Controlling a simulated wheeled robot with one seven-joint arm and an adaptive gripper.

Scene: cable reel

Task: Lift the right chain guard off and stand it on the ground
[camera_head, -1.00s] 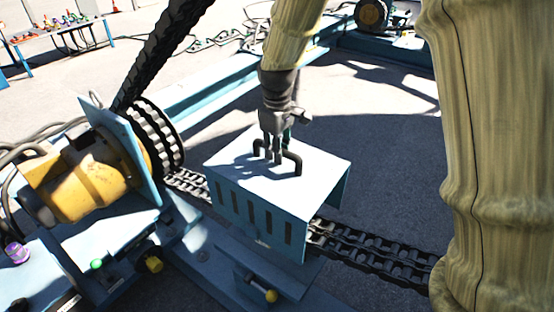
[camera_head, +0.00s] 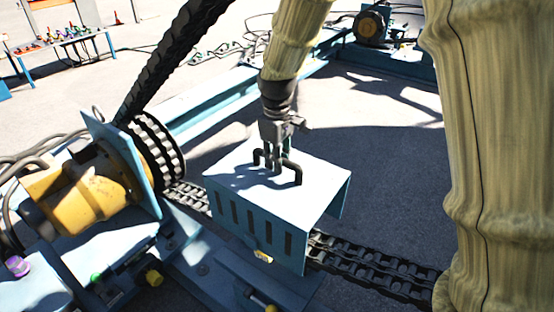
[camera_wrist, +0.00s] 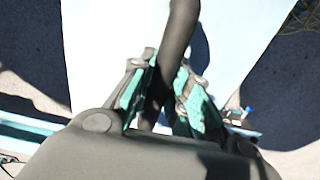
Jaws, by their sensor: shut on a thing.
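The chain guard (camera_head: 312,184) is a light blue-white, box-like cover with slots in its front side and a dark bar handle (camera_head: 297,178) on top. My gripper (camera_head: 277,168) is above its top and shut on the handle. In the wrist view the green-padded fingers (camera_wrist: 160,105) close around the dark handle bar (camera_wrist: 178,40), with the pale guard top (camera_wrist: 100,40) beneath. The guard is roughly level and sits over the chain (camera_head: 365,265), with a gap showing under its lower front edge. Whether it still touches the frame I cannot tell.
A yellow motor (camera_head: 92,198) and a chain sprocket (camera_head: 158,150) stand at the left, with another chain rising from it. A blue beam (camera_head: 215,105) runs behind. Open grey ground (camera_head: 385,165) lies to the right of the guard. A tool table (camera_head: 65,42) is far left.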

